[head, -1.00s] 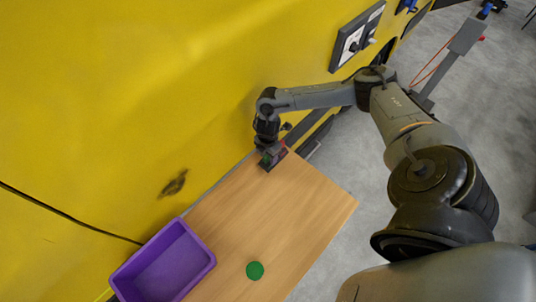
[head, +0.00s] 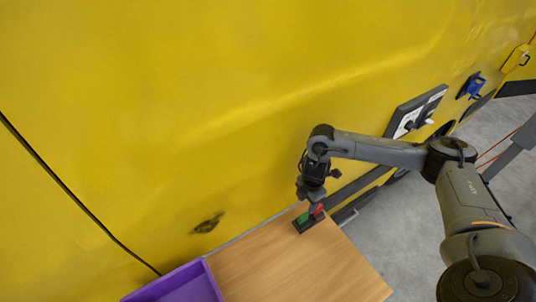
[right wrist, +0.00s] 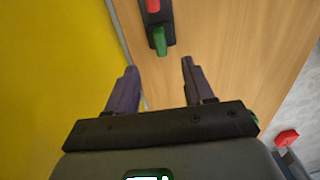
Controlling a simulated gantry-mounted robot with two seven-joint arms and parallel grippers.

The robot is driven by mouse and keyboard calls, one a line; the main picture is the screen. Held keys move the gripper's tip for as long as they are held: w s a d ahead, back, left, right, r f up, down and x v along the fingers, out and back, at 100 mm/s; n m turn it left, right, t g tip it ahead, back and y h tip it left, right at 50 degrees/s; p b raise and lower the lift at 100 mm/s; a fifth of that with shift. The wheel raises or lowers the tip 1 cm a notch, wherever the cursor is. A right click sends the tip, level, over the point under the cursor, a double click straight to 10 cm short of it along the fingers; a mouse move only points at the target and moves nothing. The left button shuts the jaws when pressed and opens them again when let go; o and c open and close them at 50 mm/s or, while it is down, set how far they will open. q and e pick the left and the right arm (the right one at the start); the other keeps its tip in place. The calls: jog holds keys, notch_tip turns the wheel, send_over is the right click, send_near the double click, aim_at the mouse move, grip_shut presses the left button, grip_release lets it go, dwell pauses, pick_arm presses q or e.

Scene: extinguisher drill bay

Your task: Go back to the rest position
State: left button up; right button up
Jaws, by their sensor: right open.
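My right gripper (head: 314,204) points down over the far corner of the wooden table, close to a small dark box with a green and a red part (head: 304,222). In the right wrist view, its two fingers (right wrist: 159,72) are apart with nothing between them. The box (right wrist: 172,22) lies beyond the fingertips there, its green part nearer and its red part farther. I cannot tell from the head view whether the gripper touches it. My left gripper is in neither view.
The wooden table (head: 290,268) is mostly bare. A purple bin (head: 190,285) sits at its left, cut off by the frame. A yellow wall (head: 220,110) rises behind, with a dark-framed panel (head: 418,112) and a blue fixture (head: 472,86).

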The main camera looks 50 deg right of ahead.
jog(key=w+a+f+n+t+y, duration=0.1)
jog(key=w+a+f+t, duration=0.1)
jog(key=a, duration=0.6)
jog(key=w+a+f+n+t+y, duration=0.1)
jog(key=a+f, duration=0.1)
jog(key=a, duration=0.7)
jog(key=a+r+m+t+y, duration=0.2)
jog(key=a+r+m+t, duration=0.15)
jog(key=a, duration=1.15)
jog(key=s+d+r+m+g+h, duration=0.1)
jog(key=s+d+m+h, duration=0.1)
jog(key=s+d+m, duration=0.35)
jog(key=s+d+r+m+g+h, duration=0.1)
jog(key=s+d+m+g+h, duration=0.15)
jog(key=s+m, duration=0.45)
notch_tip(320, 180, up, 16)
jog(key=s+n+p, duration=0.1)
jog(key=p, duration=1.5)
jog(key=shift+s+d+r+t+y, duration=0.15)
jog(key=shift+s+d+t+y, duration=0.1)
jog(key=shift+t+y, duration=0.1)
